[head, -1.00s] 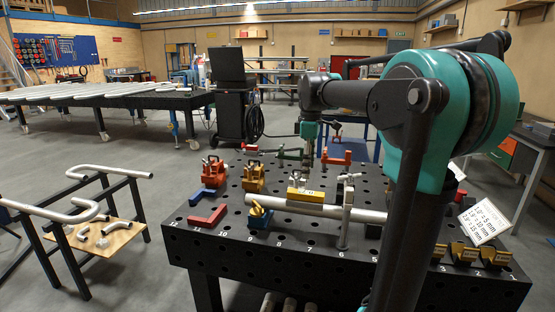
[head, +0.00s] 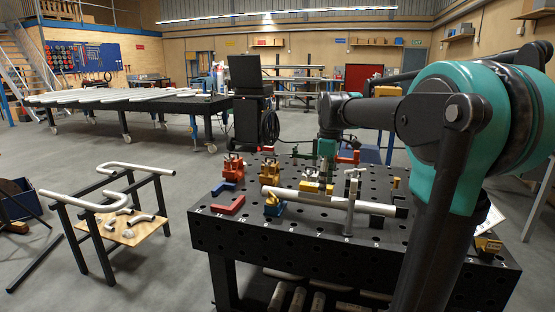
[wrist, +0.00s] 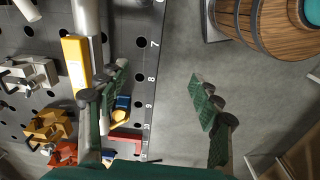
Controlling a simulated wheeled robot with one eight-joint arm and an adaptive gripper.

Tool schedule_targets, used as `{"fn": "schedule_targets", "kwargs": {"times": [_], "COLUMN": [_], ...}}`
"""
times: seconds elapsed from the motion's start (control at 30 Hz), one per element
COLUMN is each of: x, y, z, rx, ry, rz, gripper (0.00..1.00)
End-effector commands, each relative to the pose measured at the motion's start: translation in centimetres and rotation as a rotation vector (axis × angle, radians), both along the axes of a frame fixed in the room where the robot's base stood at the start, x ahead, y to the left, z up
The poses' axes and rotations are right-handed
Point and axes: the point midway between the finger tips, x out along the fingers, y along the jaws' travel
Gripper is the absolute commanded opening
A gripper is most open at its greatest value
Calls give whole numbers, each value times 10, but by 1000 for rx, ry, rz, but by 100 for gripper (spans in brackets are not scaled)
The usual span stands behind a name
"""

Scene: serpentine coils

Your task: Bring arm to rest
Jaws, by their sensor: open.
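My gripper (wrist: 158,100) is open and empty in the wrist view, its two fingers wide apart above the table's edge and the grey floor. In the head view my gripper (head: 325,170) hangs over the black perforated table (head: 300,245), near the yellow block (head: 317,188) and the long pipe (head: 285,195). The pipe also shows in the wrist view (wrist: 88,18), with the yellow block (wrist: 75,62) alongside it. The left finger overlaps the block's surroundings in that view; I cannot tell the height gap.
An upright clamp (head: 351,205) stands by the pipe. Red-orange (head: 232,167) and blue-yellow clamps (head: 274,205) and a red angle piece (head: 229,206) are on the table. A rack with bent pipes (head: 85,203) stands left. A wooden barrel (wrist: 270,25) is on the floor. Floor between is clear.

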Motion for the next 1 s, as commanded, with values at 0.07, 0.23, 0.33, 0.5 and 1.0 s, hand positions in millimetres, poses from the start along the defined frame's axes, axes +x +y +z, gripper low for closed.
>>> {"fn": "schedule_targets", "kwargs": {"times": [0.07, 0.23, 0.33, 0.5, 1.0], "x": [-6, -21, -34, -68, -208], "y": [-2, -7, -11, -18, -37], "z": [-10, -37, -58, -106, -248], "rx": [2, 11, 21, 50, 226], "ry": [-12, -46, -73, -131, -298], "rz": [-40, -157, -251, -455, -1132], "gripper": [65, 65, 65, 65, 65]}}
